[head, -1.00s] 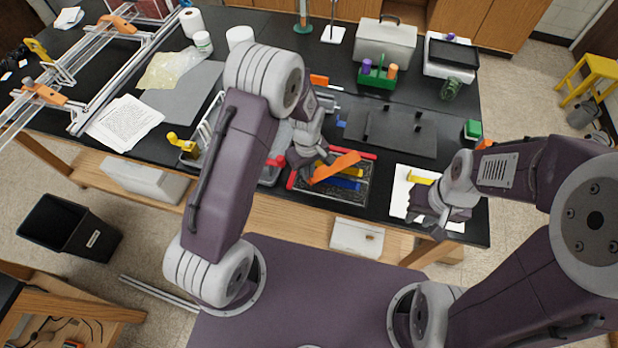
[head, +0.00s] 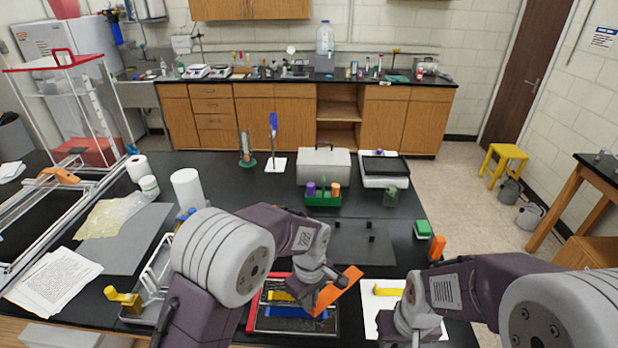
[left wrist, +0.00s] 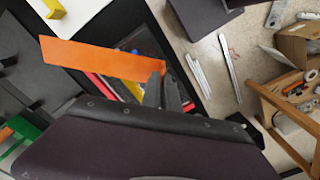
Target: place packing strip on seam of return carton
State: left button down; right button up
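A flat orange strip (head: 340,290), likely the packing strip, is in my left gripper (head: 322,292), above a tray of coloured bars. In the left wrist view, the orange strip (left wrist: 105,60) sticks out to the left from the fingertips (left wrist: 163,82), which are closed on its end. My right gripper (head: 412,325) is low over a white sheet at the front right; its fingers are too hidden to tell open or shut. An open brown cardboard carton (left wrist: 292,48) stands at the right of the left wrist view; I cannot make out its seam.
A red-edged tray (head: 256,312) with coloured bars lies below the left gripper. A dark plate with pegs (head: 360,250), a green tube rack (head: 322,200) and a grey case (head: 324,168) stand behind. A wooden bench (left wrist: 297,137) is near the carton.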

pick_arm(q)
jog(key=s+a+f+m+b, duration=0.1)
jog(key=a+f+m+b, duration=0.1)
jog(key=a, duration=0.7)
jog(key=s+a+f+m+b, duration=0.2)
jog(key=a+m, duration=0.4)
jog(key=a, duration=0.3)
jog(key=shift+a+f+m+b, duration=0.15)
jog(key=shift+f+m+b, duration=0.15)
jog(key=shift+f+b, duration=0.45)
